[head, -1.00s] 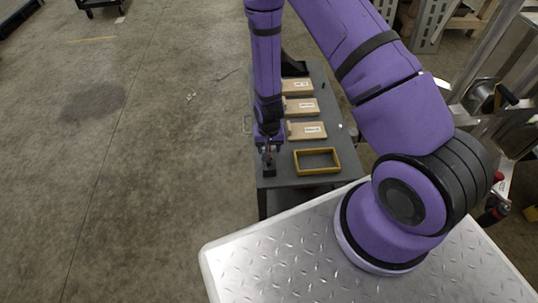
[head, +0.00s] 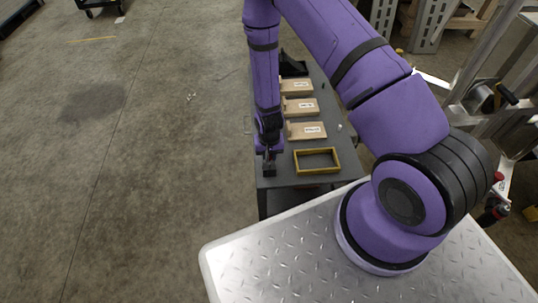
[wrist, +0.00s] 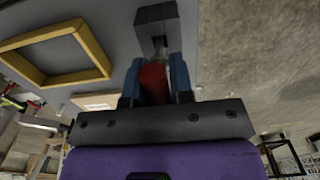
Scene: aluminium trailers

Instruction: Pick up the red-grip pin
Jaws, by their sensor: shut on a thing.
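The red-grip pin (wrist: 153,82) shows in the wrist view as a red handle between the two blue fingers of my gripper (wrist: 156,72). The fingers are shut on the red grip. Beyond the grip, the pin's far end meets a dark grey block (wrist: 156,20); I cannot tell whether the pin sits in it or is clear of it. In the head view my gripper (head: 268,156) points down over the near left corner of the grey table, at the dark block (head: 269,170). The pin itself is too small to make out there.
A yellow rectangular frame (head: 317,161) lies on the grey table (head: 284,181) just right of my gripper. Several labelled wooden boards (head: 306,131) lie in a row behind. A black holder (head: 293,66) stands at the far end. Open concrete floor is to the left.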

